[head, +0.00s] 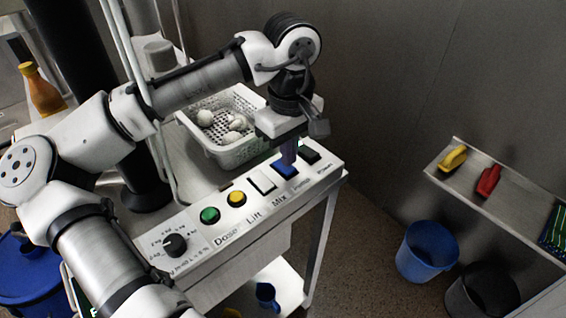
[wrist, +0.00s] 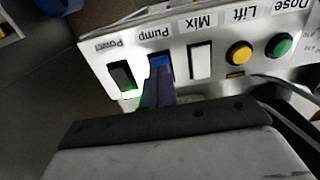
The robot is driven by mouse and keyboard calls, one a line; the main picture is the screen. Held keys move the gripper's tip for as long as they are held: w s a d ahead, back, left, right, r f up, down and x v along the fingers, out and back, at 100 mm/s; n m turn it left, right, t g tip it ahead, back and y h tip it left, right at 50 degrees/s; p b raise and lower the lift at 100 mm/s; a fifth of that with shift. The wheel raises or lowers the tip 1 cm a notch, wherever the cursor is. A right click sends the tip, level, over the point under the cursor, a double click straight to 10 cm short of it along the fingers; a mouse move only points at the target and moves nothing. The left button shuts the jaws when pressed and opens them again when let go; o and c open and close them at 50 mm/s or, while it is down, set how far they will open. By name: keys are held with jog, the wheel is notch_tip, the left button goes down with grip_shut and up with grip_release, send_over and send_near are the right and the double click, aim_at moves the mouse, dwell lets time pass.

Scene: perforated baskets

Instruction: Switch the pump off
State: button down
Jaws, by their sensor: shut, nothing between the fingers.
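The blue pump switch (head: 286,171) sits on the white control panel between the white Mix switch and the black Power switch. In the wrist view the blue switch (wrist: 161,63) shows under the word Pump, its lower part hidden by the fingers. My gripper (head: 289,158) is shut and empty, its fingers pointing down at the blue switch's far edge. In the wrist view my gripper's fingertips (wrist: 159,80) overlap the switch; I cannot tell whether they press on it.
The black Power switch (head: 309,156) is close beside, with a green glow (wrist: 130,95) by it. The white Mix switch (head: 262,181), yellow button (head: 236,198), green button (head: 209,215) and a black dial (head: 174,244) line the panel. A white perforated basket (head: 238,151) with pale round items stands behind.

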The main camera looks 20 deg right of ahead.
aim_at(289, 169)
jog(key=shift+f+b, duration=0.5)
jog(key=shift+f, duration=0.5)
dwell(0.7)
jog(key=shift+r, duration=0.1)
notch_tip(289, 169, up, 7)
jog(key=p, duration=0.7)
dwell(0.5)
